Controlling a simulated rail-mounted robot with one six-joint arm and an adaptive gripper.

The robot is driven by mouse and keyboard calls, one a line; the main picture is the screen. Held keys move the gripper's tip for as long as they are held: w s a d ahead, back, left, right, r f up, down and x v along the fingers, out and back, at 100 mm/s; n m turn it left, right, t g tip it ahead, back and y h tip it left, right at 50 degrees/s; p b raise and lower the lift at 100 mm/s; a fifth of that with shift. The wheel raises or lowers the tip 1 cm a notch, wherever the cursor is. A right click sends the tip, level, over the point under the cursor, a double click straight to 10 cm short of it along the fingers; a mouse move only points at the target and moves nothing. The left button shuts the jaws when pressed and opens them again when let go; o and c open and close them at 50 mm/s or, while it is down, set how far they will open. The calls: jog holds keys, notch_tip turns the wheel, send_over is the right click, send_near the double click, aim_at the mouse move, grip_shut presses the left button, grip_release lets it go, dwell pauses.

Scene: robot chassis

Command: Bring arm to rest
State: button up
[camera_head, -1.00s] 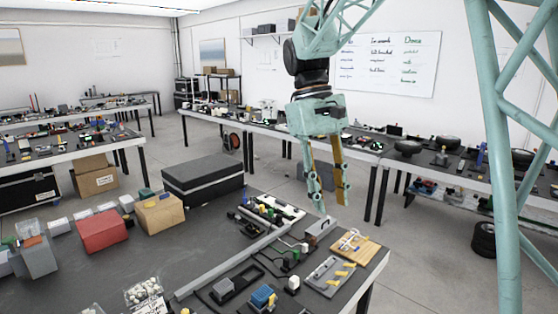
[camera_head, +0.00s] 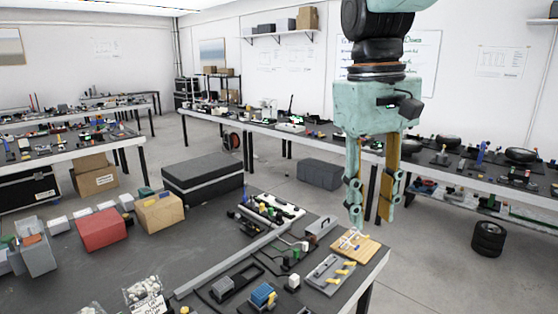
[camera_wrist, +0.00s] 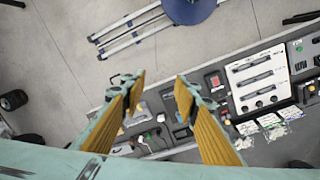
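My gripper (camera_head: 372,205) hangs pointing down above the right end of the near table in the head view. Its teal fingers with yellow-brown pads are apart, with nothing between them. In the wrist view, my gripper (camera_wrist: 158,82) also shows spread fingers over the table edge and floor.
A long table (camera_head: 300,133) stands behind. Clear floor (camera_head: 430,262) lies to the right.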

jog(key=s+d+f+m+t, duration=0.1)
jog(key=s+f+t, duration=0.1)
jog(key=s, duration=0.9)
jog(key=s+d+f+m+t+y+b, duration=0.1)
jog(key=s+f, duration=0.3)
jog(key=s, duration=0.7)
jog(key=shift+s+d+m+t, duration=0.35)
jog(key=shift+d+m+t, duration=0.2)
jog(key=shift+d, duration=0.25)
